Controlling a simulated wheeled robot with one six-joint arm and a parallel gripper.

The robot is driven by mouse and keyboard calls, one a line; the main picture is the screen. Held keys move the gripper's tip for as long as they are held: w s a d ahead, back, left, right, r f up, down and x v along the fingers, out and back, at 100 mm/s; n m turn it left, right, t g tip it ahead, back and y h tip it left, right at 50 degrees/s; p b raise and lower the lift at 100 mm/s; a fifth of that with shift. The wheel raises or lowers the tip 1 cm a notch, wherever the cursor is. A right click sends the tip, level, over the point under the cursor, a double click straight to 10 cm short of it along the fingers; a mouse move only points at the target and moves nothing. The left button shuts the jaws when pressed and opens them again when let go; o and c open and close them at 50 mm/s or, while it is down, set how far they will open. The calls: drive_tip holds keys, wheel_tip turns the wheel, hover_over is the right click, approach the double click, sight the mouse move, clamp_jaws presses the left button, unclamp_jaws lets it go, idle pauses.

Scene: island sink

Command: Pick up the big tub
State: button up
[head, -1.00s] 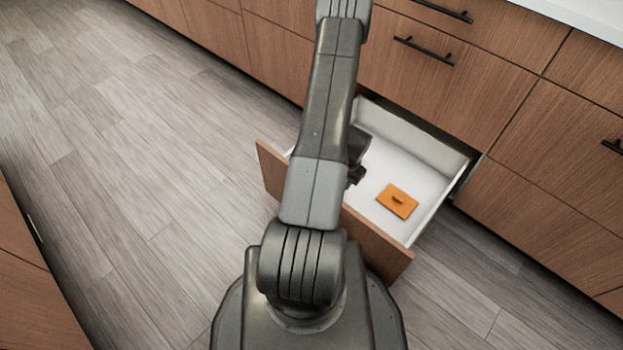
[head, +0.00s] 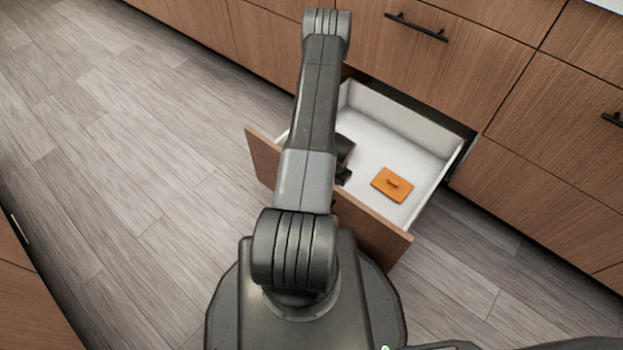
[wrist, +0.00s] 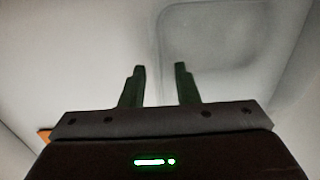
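A pale, rounded-square shape (wrist: 235,40) shows at the upper right of the wrist view, nearly the same colour as the white surface around it. It may be the big tub, but I cannot tell for sure. In the head view my arm covers the left part of the drawer, and no tub shows there. My gripper (wrist: 160,68) is open, with a gap between its two dark fingers and nothing between them. The fingers point toward the pale surface, just left of the rounded shape. In the head view a dark part of the gripper (head: 343,176) shows beside my arm, over the drawer.
An open white drawer (head: 430,125) with a wooden front (head: 375,230) stands out from the cabinets. A flat orange piece with a small handle (head: 392,184) lies in it at the right; an orange corner shows in the wrist view (wrist: 45,135). Grey floor is clear at left.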

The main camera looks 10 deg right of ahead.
wheel_tip(320, 180, down, 3)
drive_tip(key=shift+w+a+f+b, duration=0.1)
drive_tip(key=shift+w+b, duration=0.05)
drive_tip(key=shift+b, duration=0.15)
drive_tip(key=shift+f+b, duration=0.25)
drive_tip(key=shift+b, duration=0.25)
idle(0.5)
clamp_jaws()
